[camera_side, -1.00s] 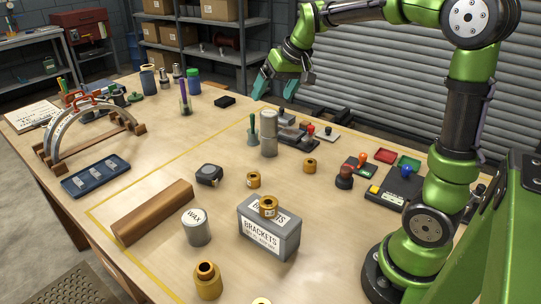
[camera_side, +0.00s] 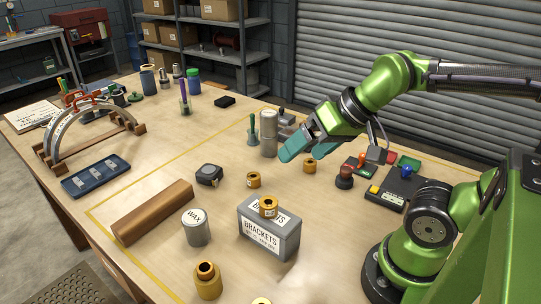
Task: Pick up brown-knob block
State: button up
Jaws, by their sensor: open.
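A small dark block with a reddish-brown knob (camera_side: 344,177) stands on the table right of centre; it looks like the brown-knob block, though its exact colour is hard to tell. My gripper (camera_side: 291,148) has teal fingers and is open and empty. It is above the table, up and to the left of this block and clear of it. My gripper and wrist hide other knobbed blocks behind them. A block with an orange knob (camera_side: 362,160) is just up and to the right, partly behind my wrist.
A grey brackets box (camera_side: 270,232) stands in front.

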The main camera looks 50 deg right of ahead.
jog(key=shift+c, duration=0.4)
dwell(0.3)
jog(key=n+g+h, duration=0.2)
jog(key=n+g, duration=0.5)
jog(key=n, duration=0.5)
send_over(347, 169)
notch_tip(347, 169, down, 8)
jog(key=r, duration=0.1)
jog(key=f, duration=1.1)
jog(key=shift+a+f, duration=0.2)
jog(key=shift+f, duration=0.15)
jog(key=shift+d+f, duration=0.15)
jog(key=shift+f, duration=2.6)
